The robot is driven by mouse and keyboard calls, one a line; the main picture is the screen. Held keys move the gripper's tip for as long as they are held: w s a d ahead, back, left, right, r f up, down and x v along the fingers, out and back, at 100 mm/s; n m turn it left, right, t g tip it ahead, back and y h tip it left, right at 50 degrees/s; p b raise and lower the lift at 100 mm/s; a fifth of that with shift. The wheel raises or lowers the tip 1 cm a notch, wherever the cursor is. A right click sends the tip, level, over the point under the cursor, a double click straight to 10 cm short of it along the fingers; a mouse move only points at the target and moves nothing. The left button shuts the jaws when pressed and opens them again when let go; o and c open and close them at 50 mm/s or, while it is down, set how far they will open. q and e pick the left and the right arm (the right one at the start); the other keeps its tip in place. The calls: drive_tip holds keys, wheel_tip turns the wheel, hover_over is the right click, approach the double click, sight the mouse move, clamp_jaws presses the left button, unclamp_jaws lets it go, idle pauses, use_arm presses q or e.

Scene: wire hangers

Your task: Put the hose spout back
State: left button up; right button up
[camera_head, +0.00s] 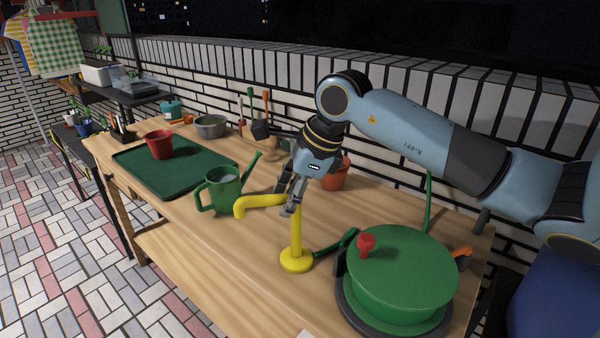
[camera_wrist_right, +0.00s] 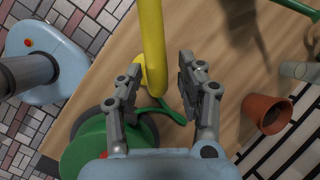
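The yellow hose spout (camera_head: 258,202) runs level from the top of an upright yellow post (camera_head: 296,232) and points left, its outlet bent down near the green watering can (camera_head: 222,190). The post stands on a round yellow base (camera_head: 296,261) on the table. My right gripper (camera_head: 290,198) is at the bend where spout and post meet. In the right wrist view, the yellow spout (camera_wrist_right: 152,40) comes down between the two spread fingers of my right gripper (camera_wrist_right: 160,68), with gaps visible on both sides. My left gripper is not in view.
A green hose reel (camera_head: 405,275) with a red knob stands right of the post. An orange pot (camera_head: 336,174) is behind my right gripper. A green tray (camera_head: 150,165) with a red pot (camera_head: 159,144) lies at the left. The wooden table front (camera_head: 225,250) is clear.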

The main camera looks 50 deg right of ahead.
drive_tip(key=v, duration=1.1)
drive_tip(key=shift+s+a, duration=0.1)
